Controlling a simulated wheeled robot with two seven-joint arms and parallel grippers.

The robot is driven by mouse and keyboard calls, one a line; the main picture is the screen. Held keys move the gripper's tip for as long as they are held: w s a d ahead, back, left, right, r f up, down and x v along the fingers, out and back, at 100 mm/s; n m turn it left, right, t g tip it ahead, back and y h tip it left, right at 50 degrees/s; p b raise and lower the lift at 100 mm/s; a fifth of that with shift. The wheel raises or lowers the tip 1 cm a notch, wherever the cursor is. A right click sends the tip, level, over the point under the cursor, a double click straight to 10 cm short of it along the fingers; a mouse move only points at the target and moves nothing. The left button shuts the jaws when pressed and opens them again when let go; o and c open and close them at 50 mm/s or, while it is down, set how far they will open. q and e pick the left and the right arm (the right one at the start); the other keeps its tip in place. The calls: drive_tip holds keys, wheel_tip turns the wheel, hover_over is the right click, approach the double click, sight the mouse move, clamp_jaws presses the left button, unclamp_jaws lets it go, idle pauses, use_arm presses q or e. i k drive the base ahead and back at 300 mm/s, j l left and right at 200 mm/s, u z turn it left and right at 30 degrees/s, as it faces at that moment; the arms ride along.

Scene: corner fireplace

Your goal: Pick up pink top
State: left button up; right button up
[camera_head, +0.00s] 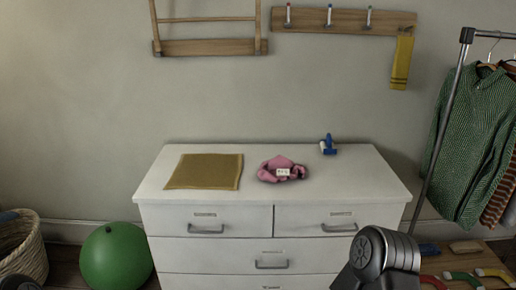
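The pink top (283,169) lies crumpled in a small heap on top of the white dresser (350,184), near the middle. A small white label with dark marks shows on it. A dark grey part of my arm shows at the bottom right, in front of the dresser drawers. No gripper fingers are visible in the head view, so I cannot see either gripper. Nothing touches the pink top.
A folded mustard cloth (205,171) lies left of the top, and a small blue object (328,145) stands behind right. A green ball (116,256) and a wicker basket (22,250) are at left. A clothes rack (447,120) with a green shirt (474,145) stands at right.

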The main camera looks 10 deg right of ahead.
sight(278, 169)
drive_tip(key=i+l+u, duration=0.1)
drive_tip(key=i, duration=0.45)
drive_tip(key=i+l+u, duration=0.1)
drive_tip(key=i+l, duration=0.2)
drive_tip(key=i, duration=0.2)
